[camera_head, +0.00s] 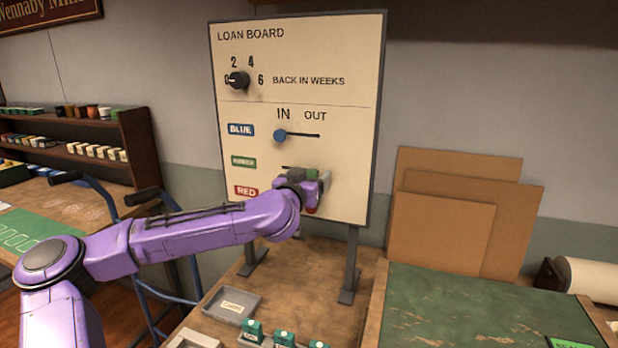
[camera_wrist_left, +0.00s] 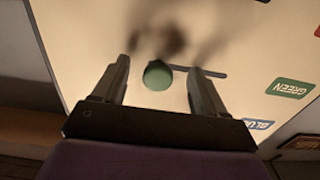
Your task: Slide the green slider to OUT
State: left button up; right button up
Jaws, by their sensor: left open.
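The cream loan board (camera_head: 345,60) stands upright, with IN and OUT printed above its slider rows. The green slider knob (camera_head: 313,173) is right of the IN column, under OUT. In the left wrist view the green knob (camera_wrist_left: 158,75) has its dark slot (camera_wrist_left: 212,73) running from it toward the GREEN label (camera_wrist_left: 290,88). No slot shows on the knob's other side. My left gripper (camera_head: 318,187) is at the board; in the wrist view its open fingers (camera_wrist_left: 160,80) stand either side of the knob, with gaps. My right gripper is not in view.
The blue slider knob (camera_head: 280,135) sits under IN, above my gripper. A red part (camera_head: 311,210) shows just below my gripper, mostly hidden. A dial (camera_head: 238,80) is at upper left. Trays (camera_head: 232,304) lie in front; cardboard sheets (camera_head: 440,235) lean at right.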

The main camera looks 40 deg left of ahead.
pick_arm(q)
jog(key=p+v, duration=0.2)
jog(key=v, duration=0.7)
dwell(0.4)
dwell(0.5)
